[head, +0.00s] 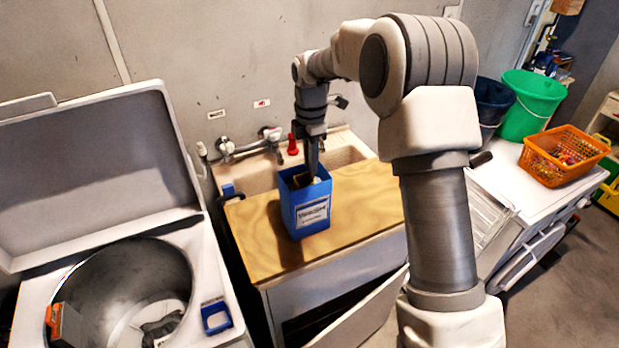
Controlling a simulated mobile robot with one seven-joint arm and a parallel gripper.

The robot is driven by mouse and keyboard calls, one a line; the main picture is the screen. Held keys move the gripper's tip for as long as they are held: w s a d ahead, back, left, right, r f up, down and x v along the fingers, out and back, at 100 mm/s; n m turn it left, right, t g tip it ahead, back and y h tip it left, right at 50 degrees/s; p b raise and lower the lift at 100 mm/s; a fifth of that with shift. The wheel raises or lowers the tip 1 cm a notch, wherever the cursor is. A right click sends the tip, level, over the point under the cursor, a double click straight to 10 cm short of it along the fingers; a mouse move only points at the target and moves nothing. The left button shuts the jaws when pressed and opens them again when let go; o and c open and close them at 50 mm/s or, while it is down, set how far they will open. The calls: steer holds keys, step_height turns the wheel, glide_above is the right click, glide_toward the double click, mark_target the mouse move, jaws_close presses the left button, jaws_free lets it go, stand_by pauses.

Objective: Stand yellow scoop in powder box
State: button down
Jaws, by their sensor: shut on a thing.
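The blue powder box (311,214) stands upright and open-topped on the wooden counter (260,235), with a white label on its front. My gripper (313,168) points straight down at the box's mouth, its fingers close together and their tips at or just inside the rim. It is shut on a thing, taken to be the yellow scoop. A small pale patch shows in the mouth by the fingertips.
A sink (345,152) with taps and a red-topped item (292,145) lies behind the box. An open top-loading washer (120,290) is at the left. An orange basket (563,155) and green bucket (530,100) stand at the right. The counter's front is clear.

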steer(key=shift+f, duration=2.3)
steer(key=shift+f, duration=0.15)
steer(key=c, duration=0.8)
jaws_free()
steer(key=shift+o, duration=0.2)
